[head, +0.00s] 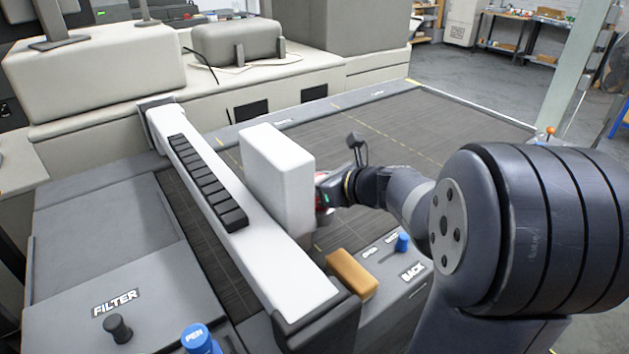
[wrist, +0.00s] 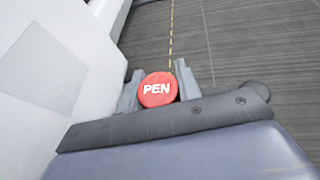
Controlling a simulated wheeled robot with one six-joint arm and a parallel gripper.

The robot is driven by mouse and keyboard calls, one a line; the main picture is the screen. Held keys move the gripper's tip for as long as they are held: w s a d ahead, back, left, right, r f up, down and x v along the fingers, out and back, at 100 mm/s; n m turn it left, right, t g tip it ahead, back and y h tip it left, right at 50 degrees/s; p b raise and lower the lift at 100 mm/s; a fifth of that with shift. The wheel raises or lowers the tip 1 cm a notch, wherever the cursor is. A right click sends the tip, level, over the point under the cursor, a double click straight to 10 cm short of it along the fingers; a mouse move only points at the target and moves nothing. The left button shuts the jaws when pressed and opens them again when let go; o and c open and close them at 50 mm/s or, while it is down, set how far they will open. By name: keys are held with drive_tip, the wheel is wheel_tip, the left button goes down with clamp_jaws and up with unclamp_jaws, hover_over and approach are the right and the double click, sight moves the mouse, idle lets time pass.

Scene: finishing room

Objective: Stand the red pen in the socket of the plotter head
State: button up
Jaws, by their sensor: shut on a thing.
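The red pen (wrist: 157,89) shows in the wrist view as a round red cap with white letters PEN. My gripper (wrist: 160,86) is shut on it, one grey finger on each side. In the head view a bit of red pen (head: 320,190) shows at my gripper (head: 324,193), just right of the plotter head (head: 277,178), a tall white box on the white beam. The plotter head also fills the left of the wrist view (wrist: 55,70). The socket is not visible, and the pen's lower end is hidden, so I cannot tell whether it touches the socket.
The white beam (head: 285,275) with black blocks crosses the dark plotter bed (head: 460,125). A tan block (head: 352,273) and a blue knob (head: 403,242) are at the near edge. A blue PEN-marked cap (head: 200,339) and black knob (head: 118,328) stand lower left. The bed at right is clear.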

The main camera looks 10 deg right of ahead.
drive_tip(key=o, duration=1.1)
drive_tip(key=shift+c, duration=0.2)
drive_tip(key=v, duration=1.1)
drive_tip(key=shift+w+a+f, duration=0.1)
drive_tip(key=shift+w, duration=0.1)
drive_tip(key=x, duration=1)
drive_tip(key=shift+w+a+f, duration=0.15)
drive_tip(key=shift+w+a, duration=0.05)
drive_tip(key=shift+w, duration=0.05)
drive_tip(key=shift+r+p, duration=0.35)
drive_tip(key=shift+r, duration=0.15)
drive_tip(key=shift+f, duration=0.2)
